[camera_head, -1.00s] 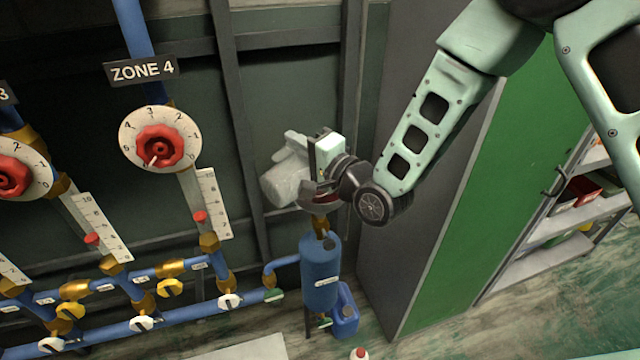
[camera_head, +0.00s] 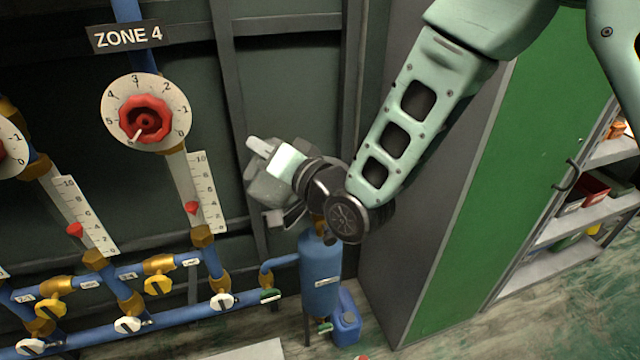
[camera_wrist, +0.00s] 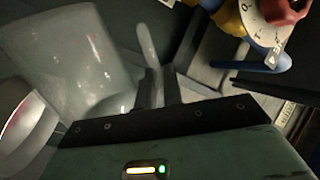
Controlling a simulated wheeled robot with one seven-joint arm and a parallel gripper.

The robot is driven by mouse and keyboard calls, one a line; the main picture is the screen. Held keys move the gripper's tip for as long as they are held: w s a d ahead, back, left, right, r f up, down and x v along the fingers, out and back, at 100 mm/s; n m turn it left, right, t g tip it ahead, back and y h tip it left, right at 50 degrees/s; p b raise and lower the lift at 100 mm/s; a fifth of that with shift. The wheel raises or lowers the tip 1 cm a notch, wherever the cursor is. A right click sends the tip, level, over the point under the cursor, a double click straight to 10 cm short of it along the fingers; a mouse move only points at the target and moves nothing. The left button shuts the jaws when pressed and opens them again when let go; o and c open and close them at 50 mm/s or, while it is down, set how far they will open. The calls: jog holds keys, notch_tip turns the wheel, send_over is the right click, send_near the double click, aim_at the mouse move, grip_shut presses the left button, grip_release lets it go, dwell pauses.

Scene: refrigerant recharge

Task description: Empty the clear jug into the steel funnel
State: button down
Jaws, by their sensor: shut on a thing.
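The clear jug (camera_head: 264,186) is held in the air at the centre of the head view, tilted. In the wrist view its see-through body (camera_wrist: 80,60) fills the upper left, and its handle (camera_wrist: 147,42) lies at the fingers. My gripper (camera_wrist: 158,88) is shut on the jug at the handle side. A curved, shiny rim at the left edge of the wrist view looks like the steel funnel (camera_wrist: 24,128), close beside the jug. In the head view my gripper and wrist hide most of the funnel. I cannot tell how much liquid is in the jug.
A blue tank (camera_head: 320,275) stands below my gripper, with a blue canister (camera_head: 345,322) beside it. Blue pipes with valves (camera_head: 157,285) and a red dial (camera_head: 146,119) under the ZONE 4 sign are on the left. A grey and green cabinet (camera_head: 480,200) stands close on the right.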

aim_at(249, 173)
jog(key=shift+s+a+f+n+b, duration=0.2)
jog(key=shift+f+n+b, duration=0.25)
jog(key=shift+f, duration=0.15)
jog(key=s+a+f+n+b, duration=0.1)
jog(key=b, duration=0.1)
jog(key=s+a+n+b, duration=0.1)
jog(key=n+b, duration=0.1)
jog(key=shift+a+f, duration=0.15)
jog(key=shift+f, duration=0.2)
jog(key=s+a+f+n+b, duration=0.3)
jog(key=f+n+b, duration=0.3)
jog(key=f+b, duration=0.4)
jog(key=shift+s+a+b, duration=0.15)
jog(key=shift+a+b, duration=0.15)
jog(key=shift+a, duration=0.15)
